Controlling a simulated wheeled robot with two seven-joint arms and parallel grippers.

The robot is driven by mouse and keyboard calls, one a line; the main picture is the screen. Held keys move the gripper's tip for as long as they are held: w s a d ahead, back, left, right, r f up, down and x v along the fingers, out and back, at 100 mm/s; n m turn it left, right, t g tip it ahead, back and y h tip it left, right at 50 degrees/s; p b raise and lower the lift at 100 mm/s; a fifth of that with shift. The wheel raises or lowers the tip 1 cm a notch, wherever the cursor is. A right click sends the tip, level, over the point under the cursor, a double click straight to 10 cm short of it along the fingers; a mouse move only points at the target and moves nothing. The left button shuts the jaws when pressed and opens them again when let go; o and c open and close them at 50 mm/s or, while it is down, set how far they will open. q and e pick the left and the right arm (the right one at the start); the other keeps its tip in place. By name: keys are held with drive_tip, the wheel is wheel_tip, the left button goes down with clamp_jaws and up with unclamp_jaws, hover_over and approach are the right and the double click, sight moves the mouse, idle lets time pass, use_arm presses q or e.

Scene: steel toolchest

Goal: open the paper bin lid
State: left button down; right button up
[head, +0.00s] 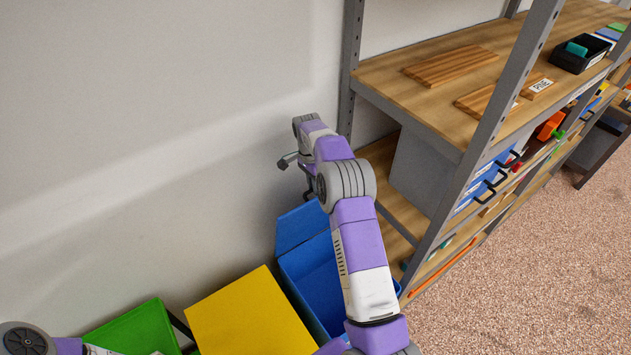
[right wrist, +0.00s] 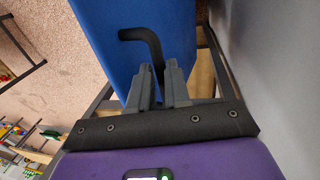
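The blue bin (head: 318,282) stands by the wall with its blue lid (head: 298,227) raised and tilted back, so its inside shows. My right arm reaches over it, and my right gripper (head: 290,161) is near the top of the lid, small and partly hidden in the head view. The right wrist view shows the blue lid (right wrist: 185,28) close up with a bent black handle (right wrist: 143,40). The two grey fingers of the right gripper (right wrist: 161,80) are close together, with the handle's end between them. My left gripper is out of view; only part of that arm shows.
A bin with a closed yellow lid (head: 248,318) and a green bin (head: 135,328) stand left of the blue one. A steel shelf with wooden boards (head: 430,95) rises close on the right. Carpeted floor (head: 500,285) is clear at the lower right.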

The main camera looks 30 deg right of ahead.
drive_tip(key=o, duration=0.4)
drive_tip(key=shift+w+d+f, duration=0.25)
drive_tip(key=shift+w+f, duration=0.35)
drive_tip(key=shift+f, duration=0.1)
drive_tip(key=shift+s+a+r, duration=0.2)
drive_tip(key=shift+s+r, duration=0.2)
drive_tip(key=shift+r, duration=0.05)
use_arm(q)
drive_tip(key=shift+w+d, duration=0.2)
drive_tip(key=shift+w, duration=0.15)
use_arm(e)
drive_tip(key=r, duration=0.2)
drive_tip(key=w+r, duration=0.1)
drive_tip(key=r, duration=0.4)
drive_tip(key=shift+w+r, duration=0.1)
drive_tip(key=shift+w, duration=0.2)
